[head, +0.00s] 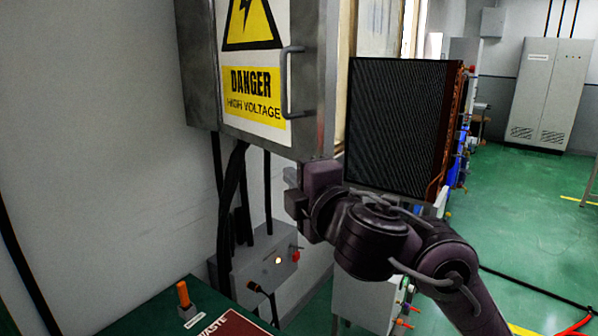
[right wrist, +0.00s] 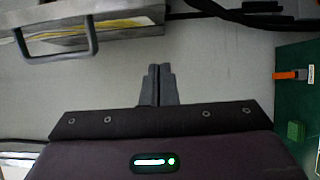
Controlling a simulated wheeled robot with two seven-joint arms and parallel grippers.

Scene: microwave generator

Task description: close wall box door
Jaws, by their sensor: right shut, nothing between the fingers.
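The grey metal wall box (head: 197,62) is on the wall in the upper left of the head view. Its door (head: 279,133) carries a yellow high-voltage danger sign and a vertical bar handle (head: 291,82) near the right edge. I cannot tell clearly how wide the door stands open. My right gripper (head: 290,190) is just below the door's lower right corner. In the right wrist view its fingers (right wrist: 158,76) are together and empty, with the handle (right wrist: 60,38) and door edge at upper left, apart from them. My left gripper is not in view.
Black cables hang under the wall box to a small grey box (head: 262,262) with a lit lamp. A green-topped surface (head: 155,312) with an orange-handled item (head: 184,296) is at lower left. A dark finned panel (head: 395,125) stands to the right. Green floor lies open beyond.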

